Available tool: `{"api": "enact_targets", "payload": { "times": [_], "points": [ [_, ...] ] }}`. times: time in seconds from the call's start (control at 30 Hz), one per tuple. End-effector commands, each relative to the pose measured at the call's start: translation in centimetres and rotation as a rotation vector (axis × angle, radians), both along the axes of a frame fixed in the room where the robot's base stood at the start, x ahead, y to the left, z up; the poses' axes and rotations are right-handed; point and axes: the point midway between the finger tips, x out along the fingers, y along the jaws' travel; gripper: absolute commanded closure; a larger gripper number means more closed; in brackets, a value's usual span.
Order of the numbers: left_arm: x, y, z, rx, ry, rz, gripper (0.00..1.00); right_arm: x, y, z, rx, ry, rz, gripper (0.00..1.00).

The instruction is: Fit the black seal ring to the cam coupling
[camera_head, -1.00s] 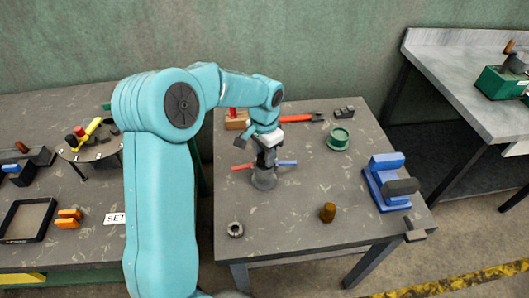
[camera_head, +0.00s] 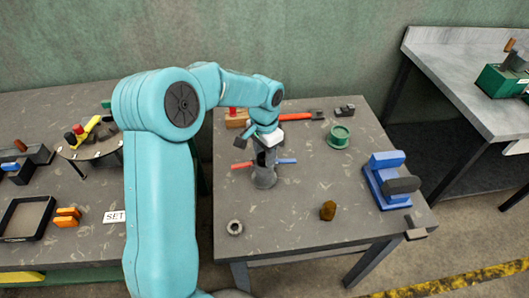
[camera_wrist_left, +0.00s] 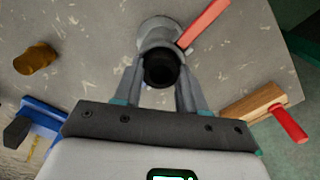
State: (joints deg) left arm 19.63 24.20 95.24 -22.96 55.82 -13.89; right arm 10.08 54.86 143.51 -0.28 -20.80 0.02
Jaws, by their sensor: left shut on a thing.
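The grey cam coupling (camera_head: 264,180) stands upright on the middle table, with a red lever (camera_head: 241,166) and a blue lever (camera_head: 287,161) sticking out. My left gripper (camera_head: 264,156) points down right over its top. In the left wrist view the fingers (camera_wrist_left: 160,82) are shut on a round black piece that looks like the black seal ring (camera_wrist_left: 160,68). It lines up with the coupling's grey body (camera_wrist_left: 158,28) behind it. I cannot tell whether it touches or sits in the coupling. My right gripper is not in view.
A small grey ring (camera_head: 235,228) and a brown piece (camera_head: 328,211) lie toward the table's front. A green spool (camera_head: 338,137), a blue fixture (camera_head: 385,180) and a wooden block with a red peg (camera_head: 236,119) stand around the coupling. The table's front middle is clear.

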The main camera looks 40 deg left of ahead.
Motion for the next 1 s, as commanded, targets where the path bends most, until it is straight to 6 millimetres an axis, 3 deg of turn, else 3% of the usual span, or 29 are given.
{"api": "enact_targets", "payload": {
  "times": [1.0],
  "points": [
    [-0.01, 0.0, 0.22, 0.0, 0.0, 0.0, 0.88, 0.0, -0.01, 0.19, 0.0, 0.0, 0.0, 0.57]
  ]
}}
